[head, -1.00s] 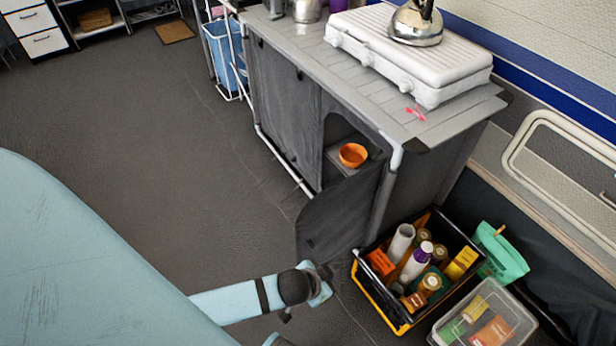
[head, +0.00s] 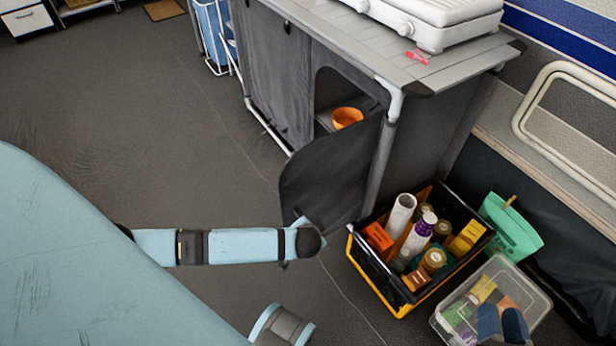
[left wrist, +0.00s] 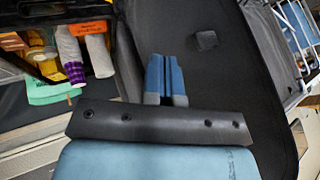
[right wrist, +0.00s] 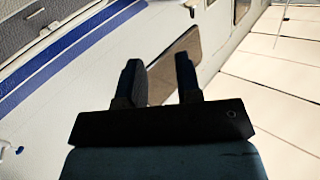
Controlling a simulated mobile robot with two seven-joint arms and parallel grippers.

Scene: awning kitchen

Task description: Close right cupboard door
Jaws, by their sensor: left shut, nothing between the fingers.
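The right cupboard door (head: 325,178) is a dark grey fabric panel, standing partly open at the right end of the grey cupboard. An orange bowl (head: 347,117) shows on the shelf behind it. My left arm reaches to the door's lower front edge in the head view, where its gripper is mostly hidden by the wrist. In the left wrist view my left gripper (left wrist: 167,78) is shut and empty beside the dark door panel (left wrist: 240,95); contact is unclear. My right gripper (head: 501,322) is over the clear bin in the head view. Its fingers (right wrist: 160,78) are apart and empty.
A black and yellow crate (head: 372,272) of bottles and boxes stands right of the door. A clear bin (head: 455,318) and a green container (head: 512,228) are beside it. A white stove (head: 440,15) sits on the counter.

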